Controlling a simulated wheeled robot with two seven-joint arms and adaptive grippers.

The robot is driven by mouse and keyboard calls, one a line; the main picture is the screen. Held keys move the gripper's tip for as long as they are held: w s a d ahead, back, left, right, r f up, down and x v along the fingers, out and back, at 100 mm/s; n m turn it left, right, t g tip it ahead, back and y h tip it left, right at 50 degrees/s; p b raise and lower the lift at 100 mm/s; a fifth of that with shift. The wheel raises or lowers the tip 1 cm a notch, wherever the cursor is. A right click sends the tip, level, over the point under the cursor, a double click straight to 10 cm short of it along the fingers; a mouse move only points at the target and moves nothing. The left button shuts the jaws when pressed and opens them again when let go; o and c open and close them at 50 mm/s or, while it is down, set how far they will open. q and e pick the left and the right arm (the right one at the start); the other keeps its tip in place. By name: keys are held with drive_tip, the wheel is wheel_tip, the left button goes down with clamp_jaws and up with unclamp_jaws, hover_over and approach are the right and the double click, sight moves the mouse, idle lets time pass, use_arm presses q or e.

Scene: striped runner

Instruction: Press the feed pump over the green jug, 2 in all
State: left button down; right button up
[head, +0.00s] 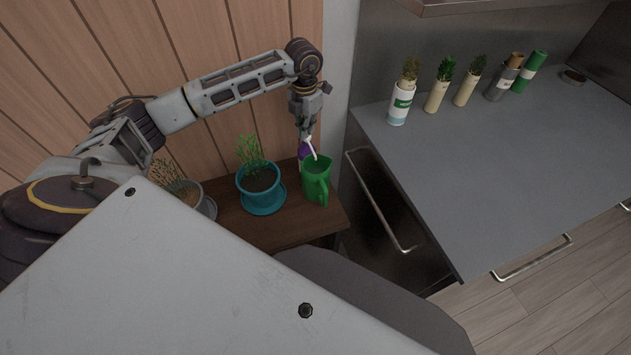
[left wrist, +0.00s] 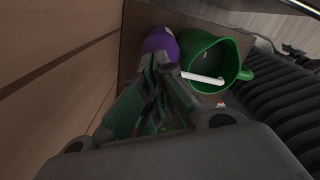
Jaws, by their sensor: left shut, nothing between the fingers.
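The green jug (head: 317,181) stands on a small brown wooden table near its right end, its handle towards the front. In the left wrist view the jug (left wrist: 236,60) shows its open mouth. The feed pump is a purple bottle (head: 303,152) with a white spout, just behind and left of the jug. Its purple body (left wrist: 160,43) and white spout (left wrist: 203,78) show in the left wrist view, the spout reaching over the jug's mouth. My left gripper (head: 306,134) is shut and empty, pointing down right over the pump's top; whether it touches is hidden. My right gripper is out of view.
A teal pot (head: 258,188) with a plant stands left of the jug on the wooden table (head: 231,225). A grey pot (head: 187,192) stands further left. A wood-panelled wall stands close behind.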

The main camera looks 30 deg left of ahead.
use_arm(q)
drive_tip(key=shift+r, duration=0.1)
drive_tip(key=shift+r+p, duration=0.95)
drive_tip(key=shift+r, duration=0.65)
drive_tip(key=shift+f+b, duration=1.2)
drive_tip(key=shift+f, duration=0.55)
drive_tip(key=shift+r, duration=0.15)
idle(0.4)
drive_tip(key=shift+r+p, duration=1)
drive_tip(key=shift+r, duration=0.6)
drive_tip(key=shift+r, duration=0.1)
drive_tip(key=shift+r+p, duration=1.7)
drive_tip(key=shift+r, duration=1.2)
